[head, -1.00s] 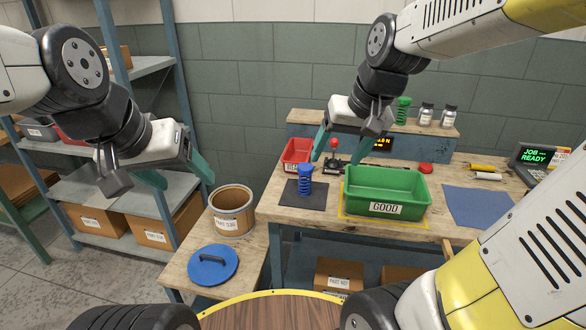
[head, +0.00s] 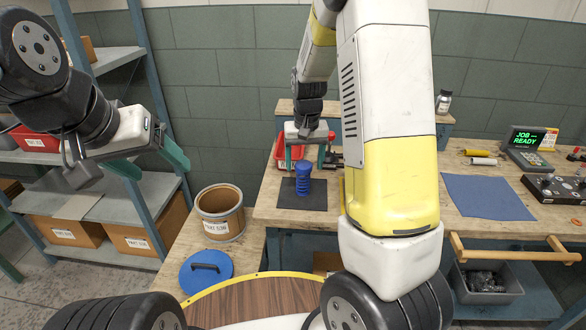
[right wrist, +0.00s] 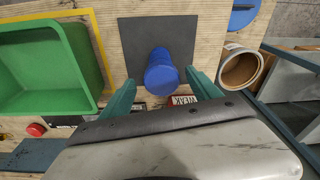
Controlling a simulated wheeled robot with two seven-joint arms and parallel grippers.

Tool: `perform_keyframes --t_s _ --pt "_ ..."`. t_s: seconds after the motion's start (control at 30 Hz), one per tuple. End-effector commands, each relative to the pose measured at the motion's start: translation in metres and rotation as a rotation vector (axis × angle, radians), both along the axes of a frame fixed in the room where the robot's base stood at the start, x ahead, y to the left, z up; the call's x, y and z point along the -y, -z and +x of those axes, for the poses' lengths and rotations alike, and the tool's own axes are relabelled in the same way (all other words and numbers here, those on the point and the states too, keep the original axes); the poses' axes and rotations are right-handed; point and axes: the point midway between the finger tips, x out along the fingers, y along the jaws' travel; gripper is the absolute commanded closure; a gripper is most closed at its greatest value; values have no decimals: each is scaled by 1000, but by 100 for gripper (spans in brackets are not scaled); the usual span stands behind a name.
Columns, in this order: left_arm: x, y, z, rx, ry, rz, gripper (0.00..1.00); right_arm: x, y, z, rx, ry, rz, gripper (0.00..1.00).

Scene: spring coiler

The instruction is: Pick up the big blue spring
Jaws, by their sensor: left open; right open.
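The big blue spring (head: 303,180) stands upright on a dark square mat (head: 288,203) on the workbench. It also shows from above in the right wrist view (right wrist: 161,73). My right gripper (head: 305,161) is open above the spring. In the right wrist view its two green fingers (right wrist: 157,88) lie on either side of the spring's near edge, with gaps on both sides; I cannot tell how far above it they are. My left gripper (head: 151,165) is open and empty, at the left in front of the shelf.
A red bin (head: 281,152) stands just behind the mat. A green bin (right wrist: 45,65) is beside the mat, hidden by my right arm in the head view. A cardboard drum (head: 220,210) and a blue lid (head: 206,269) are at the left. A blue mat (head: 487,197) lies at the right.

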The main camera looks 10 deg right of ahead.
Motion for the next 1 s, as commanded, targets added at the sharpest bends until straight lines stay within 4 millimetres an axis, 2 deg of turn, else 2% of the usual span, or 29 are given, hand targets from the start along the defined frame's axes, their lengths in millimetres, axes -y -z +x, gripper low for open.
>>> perform_keyframes --t_s 0.1,0.23,0.53,0.57,0.9,1.0 --pt "0 0 0 0 0 0 29 -3 20 2 -3 -1 -1 28" --pt "0 0 0 0 0 0 29 -2 35 5 -2 0 -1 28" --pt "0 0 0 0 0 0 29 -3 40 6 1 -1 0 28" --pt "0 0 0 0 0 0 29 -3 40 6 1 -1 1 32" --pt "0 0 0 0 0 0 29 -3 40 5 1 -1 1 99" --pt "0 0 0 0 0 0 29 -3 40 6 1 -1 1 100"
